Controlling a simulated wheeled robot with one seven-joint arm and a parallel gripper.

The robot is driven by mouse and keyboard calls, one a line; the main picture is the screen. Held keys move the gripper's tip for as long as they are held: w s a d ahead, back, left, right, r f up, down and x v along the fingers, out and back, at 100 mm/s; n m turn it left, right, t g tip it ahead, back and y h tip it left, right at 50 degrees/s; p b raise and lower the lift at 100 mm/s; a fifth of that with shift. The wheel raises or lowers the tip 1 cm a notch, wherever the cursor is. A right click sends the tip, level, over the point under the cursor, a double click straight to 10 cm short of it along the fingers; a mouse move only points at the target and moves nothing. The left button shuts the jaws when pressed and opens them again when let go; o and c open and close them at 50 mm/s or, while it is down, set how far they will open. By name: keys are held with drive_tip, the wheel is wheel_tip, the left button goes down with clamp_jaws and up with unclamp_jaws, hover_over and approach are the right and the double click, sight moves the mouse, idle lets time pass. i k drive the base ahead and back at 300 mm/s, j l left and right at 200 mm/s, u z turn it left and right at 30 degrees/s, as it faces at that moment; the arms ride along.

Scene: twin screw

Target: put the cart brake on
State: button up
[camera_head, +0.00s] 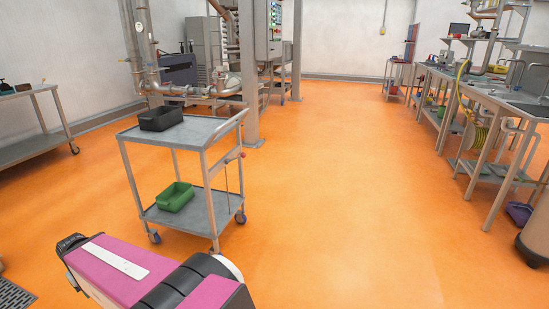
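A grey two-shelf metal cart (193,133) stands on the floor left of centre, on small castors. Its push handle (228,125) rises at its right end. A small part with red ends (235,158) sits on the right side below the handle, and a thin rod (226,190) runs down from near it. This looks like the brake lever; its setting cannot be told. My pink and black arm crosses the bottom left, in front of the cart and apart from it in the picture. My gripper cannot be made out.
A black bin (160,118) is on the cart's top shelf and a green bin (175,196) on the lower. A bench (35,92) stands far left. Pipes and a grey post (249,100) stand behind the cart. Workbenches (480,95) line the right. The orange floor between is clear.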

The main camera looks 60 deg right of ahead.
sight(242, 154)
drive_tip(key=z, duration=1.85)
